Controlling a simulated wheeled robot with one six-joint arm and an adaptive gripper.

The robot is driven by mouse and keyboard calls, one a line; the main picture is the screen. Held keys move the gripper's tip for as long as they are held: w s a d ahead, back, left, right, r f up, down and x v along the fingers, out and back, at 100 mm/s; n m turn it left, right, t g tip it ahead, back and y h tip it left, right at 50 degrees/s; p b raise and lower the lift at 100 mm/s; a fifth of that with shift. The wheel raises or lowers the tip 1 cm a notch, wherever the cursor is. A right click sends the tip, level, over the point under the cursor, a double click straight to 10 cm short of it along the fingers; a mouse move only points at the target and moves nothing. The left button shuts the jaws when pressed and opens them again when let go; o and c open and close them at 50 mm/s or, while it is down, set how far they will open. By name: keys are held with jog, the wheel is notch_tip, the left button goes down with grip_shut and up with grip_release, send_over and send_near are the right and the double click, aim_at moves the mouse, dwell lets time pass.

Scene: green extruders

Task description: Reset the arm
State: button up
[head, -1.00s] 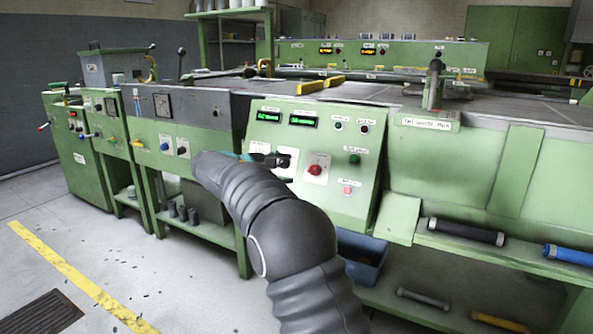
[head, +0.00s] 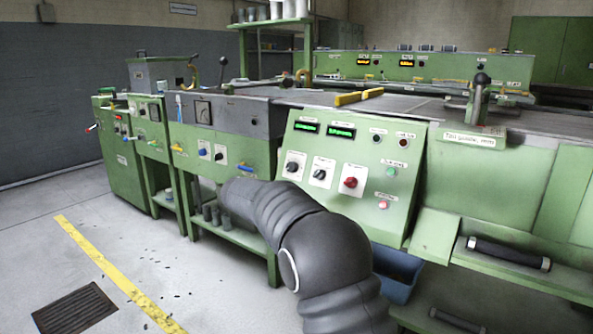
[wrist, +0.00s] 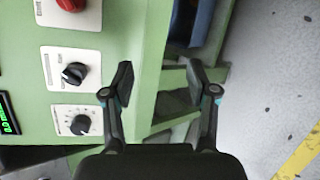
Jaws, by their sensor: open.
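My arm (head: 318,240), in a dark ribbed sleeve, reaches up and left in the head view; it hides my gripper there. In the wrist view my gripper (wrist: 160,85) is open and empty, its two black fingers apart. The green control panel (head: 352,210) stands behind my arm and carries black knobs (head: 293,167) and a red knob (head: 350,183). In the wrist view a black knob (wrist: 74,73) lies left of the left finger, with a gap between them. Another black knob (wrist: 80,124) and the red knob (wrist: 71,4) also show there.
Green machines (head: 205,150) stand to the left of the panel. A lower shelf with a dark roller (head: 508,252) juts out at the right. A blue bin (head: 398,275) sits under the panel. The floor (head: 70,240) at the left, with a yellow line (head: 115,272), is free.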

jog(key=s+d+f+m+g+y, duration=0.1)
jog(key=s+d+f+g+y, duration=0.2)
jog(key=s, duration=0.5)
jog(key=s+d+r+m+y+p, duration=0.1)
jog(key=s+d+m+y, duration=0.1)
jog(key=s, duration=1)
jog(key=s+d+r+m+t+y+p, duration=0.1)
jog(key=s+d+m, duration=0.3)
jog(key=s, duration=0.9)
jog(key=s+d+r+m+t+y+p, duration=0.1)
jog(key=s+d+r+m+y, duration=0.2)
jog(key=s, duration=1)
jog(key=shift+d+m+y, duration=0.4)
jog(key=shift+m, duration=0.3)
jog(key=shift+w, duration=0.1)
jog(key=shift+c, duration=1.6)
